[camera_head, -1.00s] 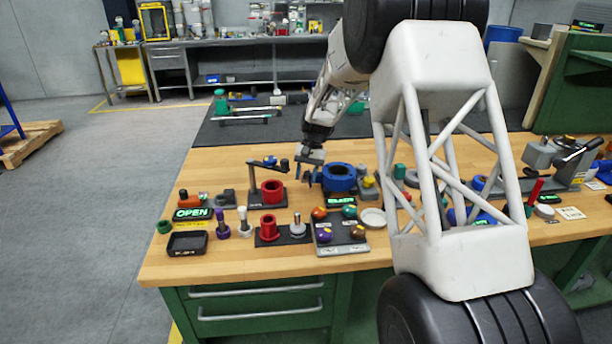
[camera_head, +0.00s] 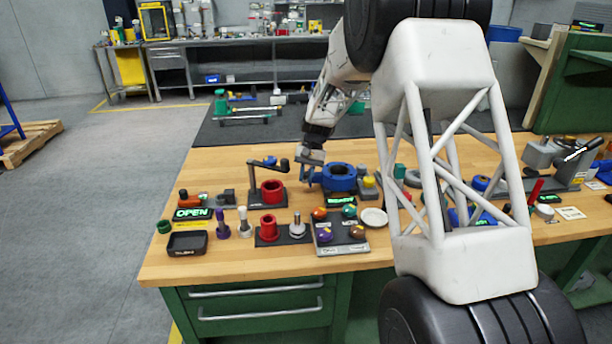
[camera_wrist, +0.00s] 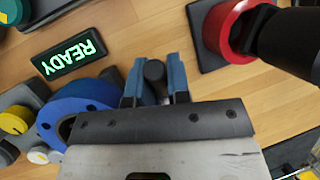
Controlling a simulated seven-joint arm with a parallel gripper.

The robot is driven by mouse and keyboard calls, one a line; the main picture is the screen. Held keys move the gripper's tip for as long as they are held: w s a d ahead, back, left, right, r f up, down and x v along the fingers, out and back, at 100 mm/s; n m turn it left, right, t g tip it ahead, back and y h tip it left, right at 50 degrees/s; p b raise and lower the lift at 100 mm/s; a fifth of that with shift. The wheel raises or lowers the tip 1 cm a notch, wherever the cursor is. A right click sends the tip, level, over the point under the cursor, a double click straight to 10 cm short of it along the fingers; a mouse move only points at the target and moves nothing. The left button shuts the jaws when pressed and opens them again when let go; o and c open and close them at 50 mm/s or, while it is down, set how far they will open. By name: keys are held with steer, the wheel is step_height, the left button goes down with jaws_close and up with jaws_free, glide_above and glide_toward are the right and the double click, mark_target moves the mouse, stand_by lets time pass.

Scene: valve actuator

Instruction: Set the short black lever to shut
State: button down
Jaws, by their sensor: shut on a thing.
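My gripper (camera_head: 308,182) is low over the bench, between the red ring and the blue round valve body (camera_head: 339,177). In the wrist view, its two blue fingers (camera_wrist: 155,84) are closed on a short dark, round-ended piece (camera_wrist: 154,70), which looks like the short black lever. Its lower part is hidden by the gripper, so I cannot tell how it joins the blue valve body (camera_wrist: 75,115) beside it. A sign with green letters reading READY (camera_wrist: 69,58) lies by the blue body.
A red ring (camera_head: 272,190) on a dark plate stands left of my gripper, with a black crank arm (camera_head: 268,163) above it. A yellow-topped block (camera_head: 368,184) is right of the blue body. A sign reading OPEN (camera_head: 192,213) and a black tray (camera_head: 187,243) are at left.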

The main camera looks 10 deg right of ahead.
steer(key=shift+s+f+t, duration=0.35)
steer(key=shift+f+t, duration=0.05)
steer(key=shift+t, duration=0.6)
steer(key=t, duration=0.1)
steer(key=f+t, duration=0.1)
steer(key=shift+s+f+n+t, duration=0.2)
steer(key=shift+s+n+t, duration=0.1)
steer(key=shift+s+t, duration=0.1)
steer(key=shift+s+f+t, duration=0.1)
steer(key=shift+f+t, duration=0.4)
steer(key=shift+t, duration=0.35)
steer(key=shift+f+t, duration=0.45)
steer(key=shift+t, duration=0.4)
steer(key=c, duration=1.1)
jaws_free()
